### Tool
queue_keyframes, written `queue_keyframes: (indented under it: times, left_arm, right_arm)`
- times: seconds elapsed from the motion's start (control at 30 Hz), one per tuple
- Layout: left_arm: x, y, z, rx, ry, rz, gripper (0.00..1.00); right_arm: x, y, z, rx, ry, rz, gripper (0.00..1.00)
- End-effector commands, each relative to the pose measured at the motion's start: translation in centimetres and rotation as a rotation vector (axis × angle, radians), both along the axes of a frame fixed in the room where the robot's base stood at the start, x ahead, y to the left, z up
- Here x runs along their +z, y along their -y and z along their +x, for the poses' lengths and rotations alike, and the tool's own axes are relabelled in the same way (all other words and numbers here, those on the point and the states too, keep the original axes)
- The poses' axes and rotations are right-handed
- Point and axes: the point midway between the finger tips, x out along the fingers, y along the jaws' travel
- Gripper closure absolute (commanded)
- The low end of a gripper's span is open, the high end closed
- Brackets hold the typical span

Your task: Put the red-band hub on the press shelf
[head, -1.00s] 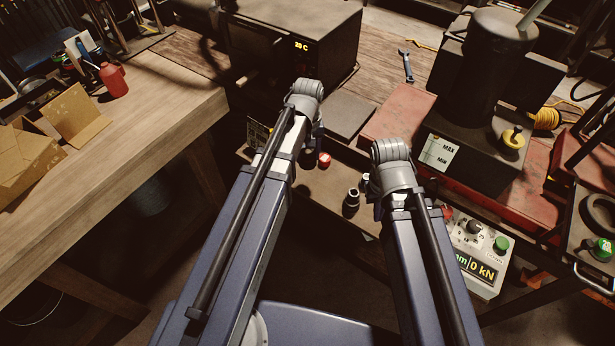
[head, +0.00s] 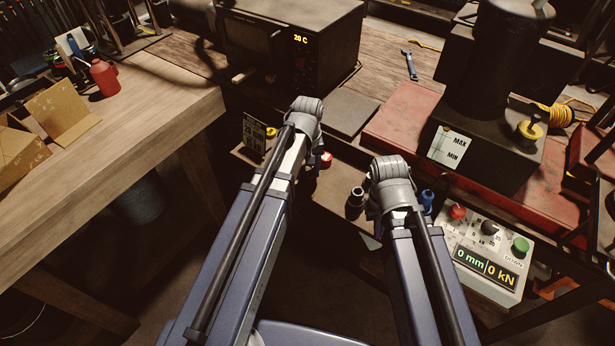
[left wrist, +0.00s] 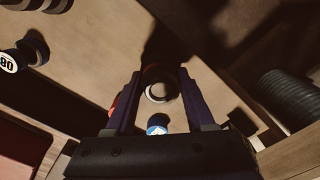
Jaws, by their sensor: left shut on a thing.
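In the left wrist view my left gripper (left wrist: 162,106) is shut on a round part with a pale ring end (left wrist: 159,92). A red piece (left wrist: 115,104) shows beside the left finger. In the head view a red piece (head: 326,160) sits on the bench beside my left wrist, which hides that gripper's fingers. My right arm's wrist shows in the head view, but its gripper is hidden. I cannot pick out the press shelf for certain.
A blue-and-white round piece (left wrist: 157,126) is close to the left fingers. A dark cylinder (head: 355,204) and a blue piece (head: 427,200) flank my right wrist. The control panel (head: 488,258) reads 0 mm and 0 kN. A 20 C oven (head: 291,45) stands behind.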

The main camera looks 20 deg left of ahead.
Motion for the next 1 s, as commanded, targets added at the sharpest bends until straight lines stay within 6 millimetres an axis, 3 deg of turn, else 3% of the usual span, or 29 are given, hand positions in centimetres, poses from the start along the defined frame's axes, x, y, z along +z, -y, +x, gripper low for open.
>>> queue_keyframes:
  times: [0.03, 0.47, 0.5, 0.73, 1.0]
  left_arm:
    - [-0.79, 0.00, 0.00, 0.000, 0.000, 0.000, 1.00]
    - [-1.06, 0.00, 0.00, 0.000, 0.000, 0.000, 1.00]
    - [-0.89, 0.00, 0.00, 0.000, 0.000, 0.000, 0.41]
    - [-0.88, 0.00, 0.00, 0.000, 0.000, 0.000, 0.16]
    - [-0.82, 0.00, 0.00, 0.000, 0.000, 0.000, 0.16]
  right_arm:
    - [-0.78, 0.00, 0.01, 0.000, 0.000, 0.000, 1.00]
    - [-1.06, 0.00, 0.00, 0.000, 0.000, 0.000, 1.00]
    - [-0.89, 0.00, 0.00, 0.000, 0.000, 0.000, 1.00]
    - [-0.89, 0.00, 0.00, 0.000, 0.000, 0.000, 1.00]
    - [-0.82, 0.00, 0.00, 0.000, 0.000, 0.000, 1.00]
